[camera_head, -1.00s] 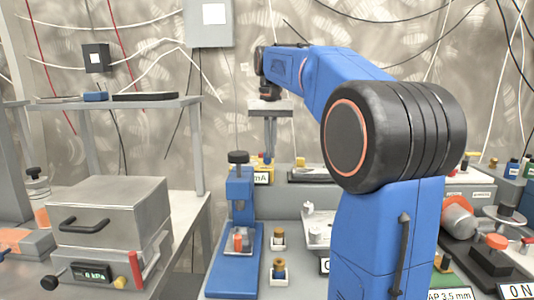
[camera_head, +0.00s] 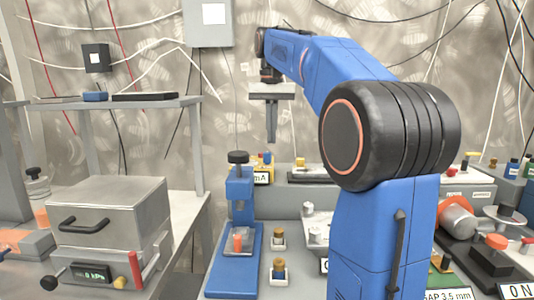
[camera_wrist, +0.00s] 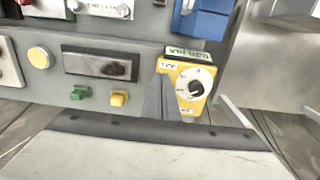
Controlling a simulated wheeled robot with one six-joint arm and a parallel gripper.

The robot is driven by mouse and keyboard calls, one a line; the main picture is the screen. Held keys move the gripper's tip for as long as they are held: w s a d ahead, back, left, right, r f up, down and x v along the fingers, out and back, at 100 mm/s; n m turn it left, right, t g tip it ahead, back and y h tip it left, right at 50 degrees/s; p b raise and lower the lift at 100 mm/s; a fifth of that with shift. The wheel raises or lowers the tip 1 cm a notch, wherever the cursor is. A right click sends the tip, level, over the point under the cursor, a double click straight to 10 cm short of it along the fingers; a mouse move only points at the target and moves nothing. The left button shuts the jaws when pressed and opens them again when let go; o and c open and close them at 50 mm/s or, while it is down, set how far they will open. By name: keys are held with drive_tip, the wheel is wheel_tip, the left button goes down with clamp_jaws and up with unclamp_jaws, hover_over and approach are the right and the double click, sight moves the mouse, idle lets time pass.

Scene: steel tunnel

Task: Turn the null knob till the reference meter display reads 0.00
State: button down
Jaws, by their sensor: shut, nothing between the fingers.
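A yellow meter block (camera_wrist: 188,90) with a round knob on a white dial (camera_wrist: 195,86) shows right of centre in the wrist view. A small display with green characters (camera_wrist: 187,54) adjoins it; its reading is too blurred to make out. My gripper (camera_head: 271,141) hangs in the air above the bench there, pointing down. In the wrist view its fingers (camera_wrist: 160,88) are together and empty, just left of the knob and partly over the block's edge.
In the head view a blue press (camera_head: 239,190) stands left of the bench's middle, and a metal box (camera_head: 108,212) stands on the left table.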

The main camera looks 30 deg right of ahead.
drive_tip(key=shift+r, duration=0.6)
drive_tip(key=shift+w+a+f, duration=0.3)
drive_tip(key=shift+w+f, duration=0.05)
drive_tip(key=shift+f, duration=0.65)
drive_tip(key=shift+w+a+f, duration=0.3)
drive_tip(key=shift+f, duration=0.75)
drive_tip(key=shift+w+a+f, duration=0.3)
drive_tip(key=shift+w+f, duration=0.05)
drive_tip(key=shift+f, duration=0.65)
drive_tip(key=shift+s+d, duration=0.55)
drive_tip(key=shift+d, duration=0.35)
drive_tip(key=shift+s, duration=0.15)
drive_tip(key=shift+s+a, duration=0.1)
drive_tip(key=shift+s, duration=0.15)
wheel_tip(320, 180, up, 6)
